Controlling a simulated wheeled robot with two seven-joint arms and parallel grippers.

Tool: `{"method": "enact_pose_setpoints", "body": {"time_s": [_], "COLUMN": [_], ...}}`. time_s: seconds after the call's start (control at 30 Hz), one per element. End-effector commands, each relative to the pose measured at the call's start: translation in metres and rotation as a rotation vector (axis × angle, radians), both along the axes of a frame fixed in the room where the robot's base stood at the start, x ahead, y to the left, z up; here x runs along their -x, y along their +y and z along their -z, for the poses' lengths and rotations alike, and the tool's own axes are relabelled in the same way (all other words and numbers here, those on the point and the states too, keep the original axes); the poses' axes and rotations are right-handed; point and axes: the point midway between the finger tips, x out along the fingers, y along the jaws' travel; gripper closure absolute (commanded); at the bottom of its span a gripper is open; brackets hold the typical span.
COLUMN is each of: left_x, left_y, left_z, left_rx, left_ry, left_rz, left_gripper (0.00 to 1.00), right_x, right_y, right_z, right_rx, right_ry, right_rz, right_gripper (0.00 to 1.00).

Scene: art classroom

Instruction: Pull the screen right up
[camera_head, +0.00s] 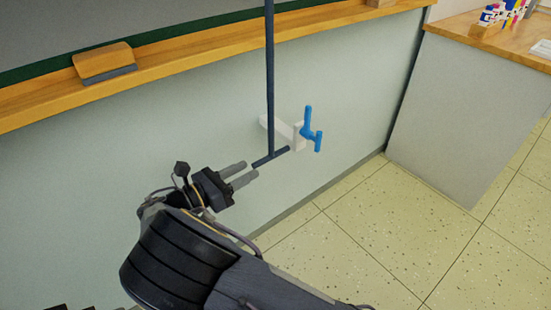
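A grey flat surface (110,20) fills the top left in front of a dark green board edge; I cannot tell for sure whether it is the screen. A thin dark blue rod (270,75) hangs down from above the frame and ends in a short crossbar (271,157). My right gripper (250,171) is just left of and below the crossbar. Its two fingers point toward it with a narrow gap between them and nothing visibly held. The fingertips are close to the crossbar's left end; contact cannot be told. My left gripper is not in view.
A wooden ledge (200,57) carries an eraser (103,62). A cabinet (455,115) stands at right. The speckled floor (390,240) is clear.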

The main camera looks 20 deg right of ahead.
Motion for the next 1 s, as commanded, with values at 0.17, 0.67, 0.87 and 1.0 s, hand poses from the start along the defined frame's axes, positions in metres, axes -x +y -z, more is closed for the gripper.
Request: {"method": "enact_pose_setpoints", "body": {"time_s": [0.17,0.67,0.87,1.0], "left_x": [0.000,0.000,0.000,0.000], "left_y": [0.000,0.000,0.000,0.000], "left_z": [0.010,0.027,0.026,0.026], "left_rx": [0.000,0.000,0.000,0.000], "left_ry": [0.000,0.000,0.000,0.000], "left_rz": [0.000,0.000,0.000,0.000], "left_gripper": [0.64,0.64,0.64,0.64], "right_x": [-0.007,-0.026,-0.026,-0.026], "right_y": [-0.021,-0.071,-0.071,-0.071], "right_z": [0.002,0.000,0.000,0.000], "right_rx": [0.002,-0.001,-0.001,-0.001], "right_ry": [0.000,0.001,0.000,0.000], "right_rz": [0.003,0.000,0.000,0.000], "right_gripper": [0.64,0.64,0.64,0.82]}}
